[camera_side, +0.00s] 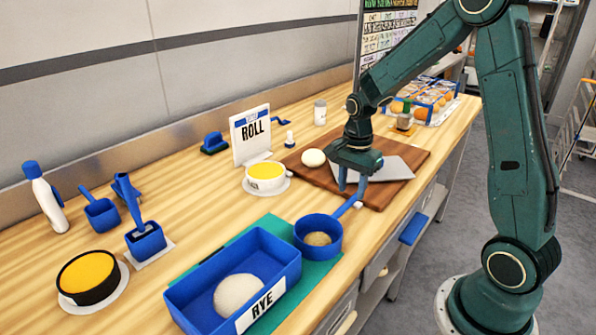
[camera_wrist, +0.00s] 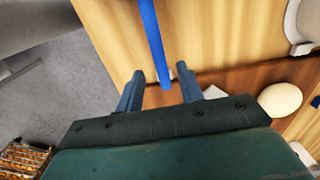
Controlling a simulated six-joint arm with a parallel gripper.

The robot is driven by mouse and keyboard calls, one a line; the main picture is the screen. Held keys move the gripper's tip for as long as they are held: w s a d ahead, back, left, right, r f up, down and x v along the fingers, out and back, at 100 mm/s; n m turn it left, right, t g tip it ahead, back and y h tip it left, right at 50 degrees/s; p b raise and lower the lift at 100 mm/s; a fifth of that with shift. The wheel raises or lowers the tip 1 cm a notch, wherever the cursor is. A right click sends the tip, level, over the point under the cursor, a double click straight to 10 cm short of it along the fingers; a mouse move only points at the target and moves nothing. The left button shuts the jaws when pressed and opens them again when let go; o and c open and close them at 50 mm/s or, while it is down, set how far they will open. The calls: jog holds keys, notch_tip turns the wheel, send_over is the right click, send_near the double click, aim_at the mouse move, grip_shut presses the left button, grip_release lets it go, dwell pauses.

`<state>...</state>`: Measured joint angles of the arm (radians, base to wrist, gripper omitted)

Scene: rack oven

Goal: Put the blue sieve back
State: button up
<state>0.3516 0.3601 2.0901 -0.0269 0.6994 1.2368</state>
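The blue sieve (camera_side: 306,244) is round with a beige-looking inside and a long straight handle. Its bowl rests on or over the teal mat, beside the blue RYE bin, with the handle pointing toward the wooden board. My gripper (camera_side: 353,183) is over the board's near edge, close to the handle's end. In the wrist view, the blue handle (camera_wrist: 152,40) runs down from the top, its end showing between the two fingertips of my gripper (camera_wrist: 158,72). The fingers are apart, with a gap on each side of the handle. I cannot tell how far above it they are.
The RYE bin (camera_side: 200,284) holds a dough ball (camera_side: 238,294). A wooden board (camera_side: 408,150) carries a grey sheet and a pale ball (camera_side: 313,158). A white bowl (camera_side: 266,172) of yellow contents stands by the ROLL sign (camera_side: 250,135).

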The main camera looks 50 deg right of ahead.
notch_tip(320, 180, up, 9)
dwell(0.4)
jog(key=shift+d, duration=0.1)
dwell(0.4)
jog(key=s+a+r+n+t, duration=0.2)
jog(key=s+a+r+n, duration=0.2)
jog(key=s+n, duration=0.5)
jog(key=s+a+r+n+t, duration=0.3)
jog(key=s+a+r+n, duration=0.1)
jog(key=s+a+n, duration=0.4)
jog(key=shift+s+a+r+n+t, duration=0.2)
jog(key=shift+s+a+n+t, duration=0.1)
jog(key=shift+s+n, duration=0.15)
